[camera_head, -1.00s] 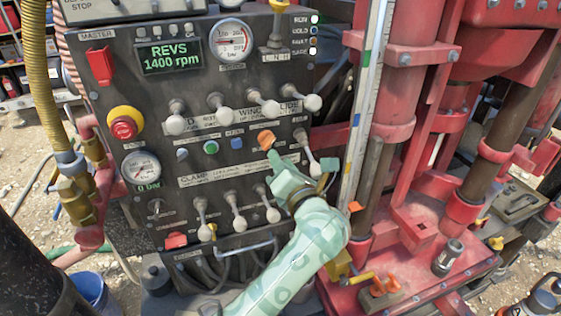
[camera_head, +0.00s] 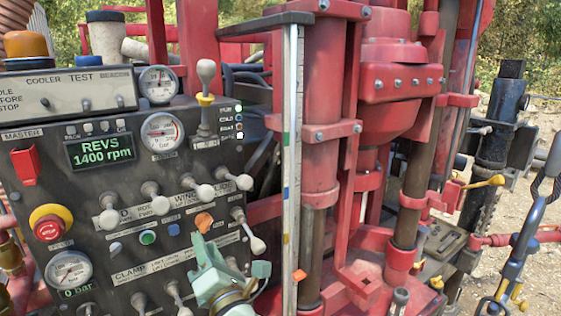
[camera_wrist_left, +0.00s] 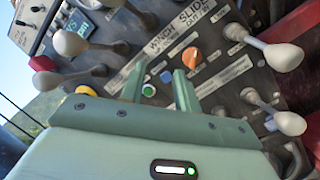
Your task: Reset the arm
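My pale green left gripper (camera_head: 205,250) is at the bottom of the head view, in front of the control panel (camera_head: 30,165), just below an orange knob (camera_head: 203,221). In the left wrist view its two fingers (camera_wrist_left: 159,80) stand apart with nothing between them. The orange knob (camera_wrist_left: 192,58) is ahead of the right finger there; I cannot tell from the pictures whether they touch. My right gripper is not in view.
White-knobbed levers (camera_head: 152,190) stick out around my left gripper. A red emergency button (camera_head: 48,226) and a display reading 1400 rpm (camera_head: 99,150) are on the panel. A red drill mast (camera_head: 322,150) stands to the right.

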